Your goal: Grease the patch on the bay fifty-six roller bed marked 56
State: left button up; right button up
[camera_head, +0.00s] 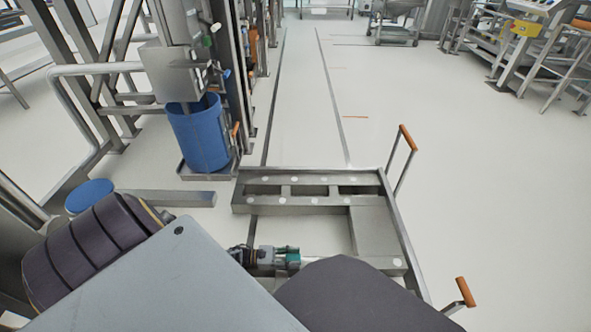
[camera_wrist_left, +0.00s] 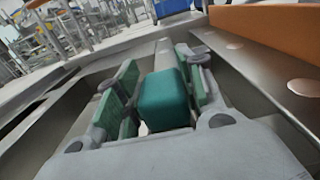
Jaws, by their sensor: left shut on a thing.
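My left gripper (camera_head: 290,258) reaches down inside a low metal frame (camera_head: 404,228) on the floor. In the left wrist view its two green-padded fingers (camera_wrist_left: 160,100) stand on either side of a teal block (camera_wrist_left: 164,102) and are shut on it. In the head view the teal block is too small and too hidden to make out clearly. My right gripper is not in view. I see no number 56 and no clear patch in either view. I cannot tell which part is the roller bed.
The frame has upright orange-topped handles (camera_head: 407,137) and (camera_head: 465,291) on its right side. A blue bin (camera_head: 199,135) stands behind it, on the left, beside a tall metal machine (camera_head: 180,60). A round blue lid (camera_head: 90,195) is at left.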

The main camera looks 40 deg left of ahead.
pick_arm(q)
jog(key=shift+s, duration=0.1)
jog(key=shift+v, duration=1.6)
jog(key=shift+a+r, duration=0.1)
jog(key=shift+r+p, duration=2.35)
jog(key=shift+r, duration=0.1)
jog(key=shift+r+p, duration=0.5)
jog(key=shift+r, duration=0.1)
jog(key=shift+r+p, duration=1.2)
jog(key=shift+r, duration=0.3)
jog(key=shift+d, duration=0.2)
